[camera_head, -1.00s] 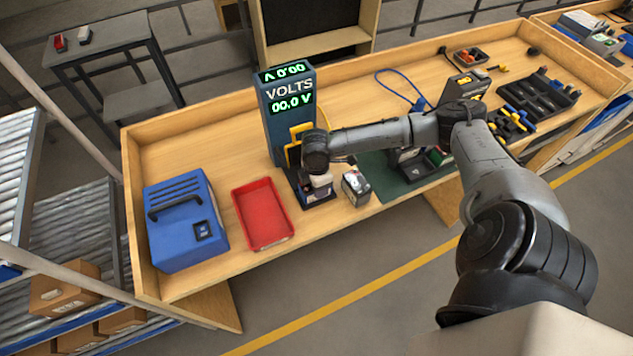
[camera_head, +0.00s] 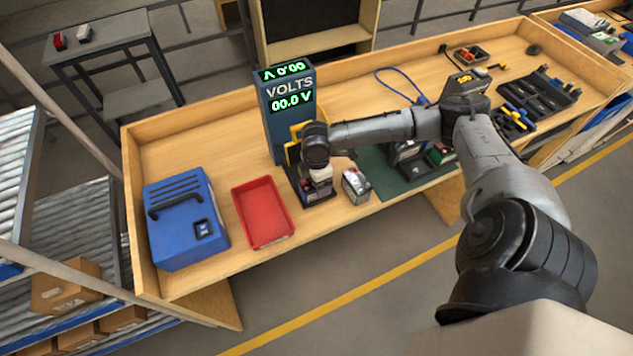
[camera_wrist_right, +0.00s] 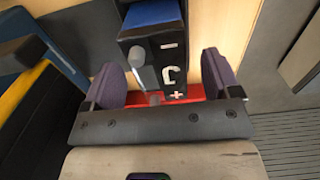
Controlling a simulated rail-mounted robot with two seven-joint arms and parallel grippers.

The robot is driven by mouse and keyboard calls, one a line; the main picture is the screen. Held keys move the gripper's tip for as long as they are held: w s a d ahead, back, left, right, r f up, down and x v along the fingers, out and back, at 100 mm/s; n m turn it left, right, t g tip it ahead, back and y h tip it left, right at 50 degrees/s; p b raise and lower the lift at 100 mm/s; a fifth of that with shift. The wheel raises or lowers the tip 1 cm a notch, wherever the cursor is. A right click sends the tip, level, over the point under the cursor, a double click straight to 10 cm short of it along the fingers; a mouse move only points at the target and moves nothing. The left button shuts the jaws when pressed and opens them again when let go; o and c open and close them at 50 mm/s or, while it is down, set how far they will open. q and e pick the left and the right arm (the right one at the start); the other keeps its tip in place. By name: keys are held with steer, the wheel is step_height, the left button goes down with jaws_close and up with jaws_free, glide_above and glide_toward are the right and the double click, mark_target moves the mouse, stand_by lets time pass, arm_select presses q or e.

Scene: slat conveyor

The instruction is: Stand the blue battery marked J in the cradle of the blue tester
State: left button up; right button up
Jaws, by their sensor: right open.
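The blue tester (camera_head: 280,130), a tall display reading 00.0 V, stands on the bench with its dark base (camera_head: 316,197) in front. My right gripper (camera_head: 320,180) points down over that base and hides most of the cradle. In the right wrist view my right gripper (camera_wrist_right: 170,80) is open, one purple-padded finger on each side of a battery (camera_wrist_right: 170,62). The battery has a dark marked face with minus, plus and a turned letter that looks like J, and a blue part beyond. Gaps show beside it. I cannot tell how it sits in the cradle. My left gripper is out of view.
A red tray (camera_head: 251,184) and a blue box with a handle (camera_head: 160,255) stand left of the tester. A grey-topped block (camera_head: 356,187) stands close to its right. A green mat (camera_head: 375,170) and dark racks lie further right. The bench has raised edges.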

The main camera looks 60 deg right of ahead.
step_height(320, 180, up, 12)
steer(key=shift+f, duration=0.25)
stand_by(0.5)
steer(key=s+a+f+m+t+y, duration=0.1)
steer(key=s+a+f, duration=0.35)
steer(key=a, duration=0.35)
steer(key=s+a+f+m+t, duration=0.1)
steer(key=s+a+f+m, duration=0.15)
steer(key=a+f, duration=0.4)
steer(key=s+a+f+m+t+y, duration=0.1)
steer(key=s+a+f, duration=0.25)
steer(key=a, duration=0.55)
steer(key=s+r+m+h, duration=0.1)
steer(key=s+m+h, duration=0.1)
steer(key=s+m, duration=0.3)
steer(key=w+p+v, duration=0.3)
steer(key=p+v, duration=1.4)
steer(key=shift+d+r+n+t+p, duration=0.15)
steer(key=shift+r+n+t+p, duration=0.2)
steer(key=shift+r+n, duration=0.15)
